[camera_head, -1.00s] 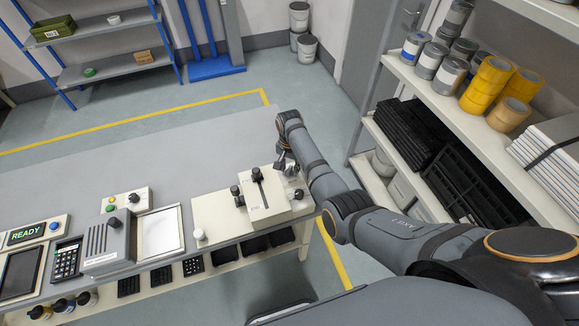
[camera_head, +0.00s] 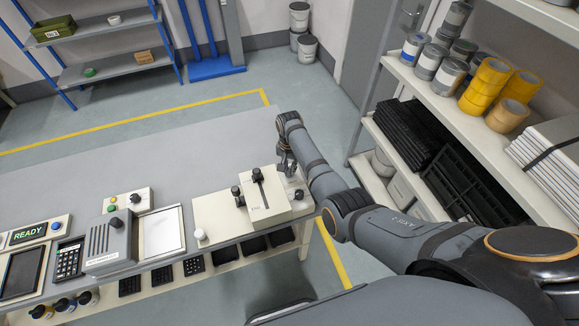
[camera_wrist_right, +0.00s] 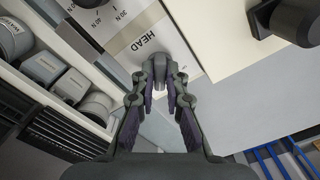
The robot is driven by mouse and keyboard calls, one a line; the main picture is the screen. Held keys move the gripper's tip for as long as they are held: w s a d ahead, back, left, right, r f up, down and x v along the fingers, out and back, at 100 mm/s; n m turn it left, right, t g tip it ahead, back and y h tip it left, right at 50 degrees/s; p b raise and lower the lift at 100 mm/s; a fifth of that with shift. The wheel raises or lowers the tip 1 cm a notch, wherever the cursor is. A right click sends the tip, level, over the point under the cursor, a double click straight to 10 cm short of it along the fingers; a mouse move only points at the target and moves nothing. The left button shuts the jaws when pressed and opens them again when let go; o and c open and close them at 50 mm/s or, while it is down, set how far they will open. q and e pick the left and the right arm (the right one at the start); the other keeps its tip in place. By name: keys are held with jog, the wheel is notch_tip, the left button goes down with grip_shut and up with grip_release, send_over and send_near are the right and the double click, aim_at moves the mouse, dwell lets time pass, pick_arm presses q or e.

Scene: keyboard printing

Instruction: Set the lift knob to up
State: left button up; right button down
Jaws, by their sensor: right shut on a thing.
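My right gripper (camera_head: 287,170) is at the right end of the cream console (camera_head: 215,213), beside its raised box (camera_head: 265,205). In the right wrist view, the fingers (camera_wrist_right: 160,82) are shut on a dark rounded knob (camera_wrist_right: 159,66) just beyond the face marked HEAD. The fingers hide part of this knob, and I cannot read a lift or up mark. Another dark knob (camera_head: 298,194) shows on the right of the box, and one more (camera_head: 235,190) stands on its left. My left gripper is out of view.
A lever with a black top (camera_head: 257,174) stands in a slot on the box. A white knob (camera_head: 199,234) is at the console's front left. A shelf with cans and tape rolls (camera_head: 485,82) stands on the right. The grey worktop (camera_head: 130,150) behind is clear.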

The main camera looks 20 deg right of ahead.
jog(key=n+p, duration=0.1)
jog(key=n, duration=0.2)
jog(key=shift+r+p, duration=0.15)
jog(key=shift+p, duration=0.15)
jog(key=n+p, duration=0.1)
jog(key=n, duration=0.4)
jog(key=n+p, duration=0.1)
jog(key=n, duration=0.3)
jog(key=shift+n+p, duration=0.45)
jog(key=shift+n, duration=1.65)
jog(key=c, duration=1.4)
grip_release()
